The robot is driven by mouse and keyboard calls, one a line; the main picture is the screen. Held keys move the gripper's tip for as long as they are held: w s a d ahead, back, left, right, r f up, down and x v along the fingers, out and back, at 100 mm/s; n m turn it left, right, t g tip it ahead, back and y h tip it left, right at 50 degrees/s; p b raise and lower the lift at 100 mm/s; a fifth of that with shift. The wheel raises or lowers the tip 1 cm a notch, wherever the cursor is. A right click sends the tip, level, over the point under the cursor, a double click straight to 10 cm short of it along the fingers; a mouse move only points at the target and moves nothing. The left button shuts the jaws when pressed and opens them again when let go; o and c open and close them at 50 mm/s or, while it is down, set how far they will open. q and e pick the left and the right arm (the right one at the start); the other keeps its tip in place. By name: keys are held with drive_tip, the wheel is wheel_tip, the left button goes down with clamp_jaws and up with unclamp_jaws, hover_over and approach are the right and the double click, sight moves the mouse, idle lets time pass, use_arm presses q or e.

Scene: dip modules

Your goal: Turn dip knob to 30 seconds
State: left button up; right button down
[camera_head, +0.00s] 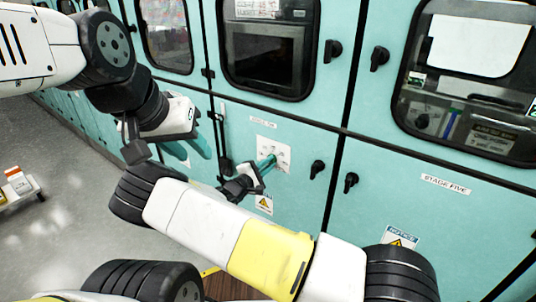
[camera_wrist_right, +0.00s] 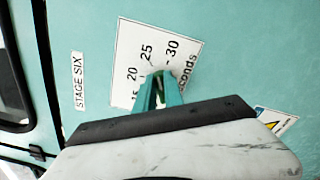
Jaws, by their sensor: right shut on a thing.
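The white dial plate (camera_head: 284,153) is on the teal cabinet door under the Stage Six label. In the right wrist view the dial plate (camera_wrist_right: 133,45) reads 20, 25, 30 and "seconds", with another number partly covered. My right gripper (camera_head: 272,160) reaches the middle of the plate. Its teal fingers (camera_wrist_right: 160,92) are shut on the dip knob, which they hide, so its pointer and setting cannot be read. My left gripper (camera_head: 192,150) is open and empty in front of the cabinets, left of the dial.
Black door handles (camera_head: 317,169) stick out right of the dial. A windowed door (camera_head: 268,45) is above it. A warning sticker (camera_head: 264,203) is below it. The Stage Five cabinet (camera_head: 445,184) is to the right. A small cart (camera_head: 17,187) stands at far left on open grey floor.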

drive_tip(key=m, duration=0.5)
drive_tip(key=shift+s+f+m, duration=0.1)
drive_tip(key=shift+f+m, duration=0.2)
drive_tip(key=shift+f, duration=0.05)
idle(0.3)
drive_tip(key=c, duration=1.4)
unclamp_jaws()
drive_tip(key=shift+c, duration=0.2)
